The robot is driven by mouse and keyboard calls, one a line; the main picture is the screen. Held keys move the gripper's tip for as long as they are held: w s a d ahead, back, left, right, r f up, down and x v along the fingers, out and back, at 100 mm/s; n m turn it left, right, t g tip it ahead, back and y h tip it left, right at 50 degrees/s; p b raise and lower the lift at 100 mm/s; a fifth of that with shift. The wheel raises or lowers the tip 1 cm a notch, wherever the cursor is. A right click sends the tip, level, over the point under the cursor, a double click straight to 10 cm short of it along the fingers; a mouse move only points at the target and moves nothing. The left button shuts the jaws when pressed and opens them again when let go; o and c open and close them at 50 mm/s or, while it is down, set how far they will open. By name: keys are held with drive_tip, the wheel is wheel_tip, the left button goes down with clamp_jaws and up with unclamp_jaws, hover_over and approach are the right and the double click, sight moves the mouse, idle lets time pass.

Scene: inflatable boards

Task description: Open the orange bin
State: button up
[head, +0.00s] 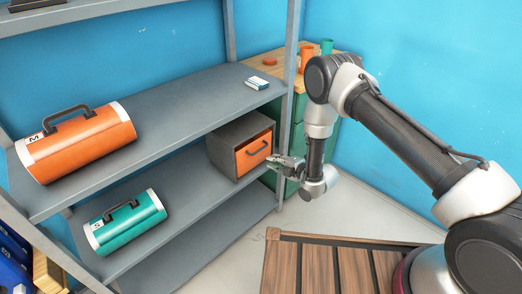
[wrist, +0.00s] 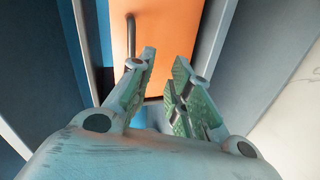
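The orange bin (head: 253,152) is an orange drawer front with a dark bar handle, set in a dark grey box (head: 232,133) on the shelf. The front looks shut or nearly so. My gripper (head: 276,161) is just in front of its right side. In the wrist view the orange front (wrist: 154,28) fills the upper middle. Its handle (wrist: 131,36) runs up and down left of centre, and its lower part is hidden behind the left finger. My gripper's fingers (wrist: 165,62) are apart, with nothing seen held between them. Contact with the handle cannot be told.
A large orange case (head: 85,145) lies on the upper shelf (head: 175,100) and a teal case (head: 125,225) on the lower one. A shelf post (head: 289,75) stands close to my gripper. A slatted wooden top (head: 340,265) is in front. Pale floor (head: 320,220) between is clear.

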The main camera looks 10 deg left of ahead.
sight(261, 149)
drive_tip(key=w+a, duration=0.1)
drive_tip(key=a, duration=0.1)
drive_tip(key=w+a+r+n, duration=0.1)
drive_tip(key=w+a, duration=0.1)
drive_tip(key=w+a+n+t+y, duration=0.1)
drive_tip(key=w+a, duration=0.1)
drive_tip(key=shift+w+a+r, duration=0.1)
drive_tip(key=shift+a+r, duration=0.15)
drive_tip(key=shift+a, duration=0.05)
clamp_jaws()
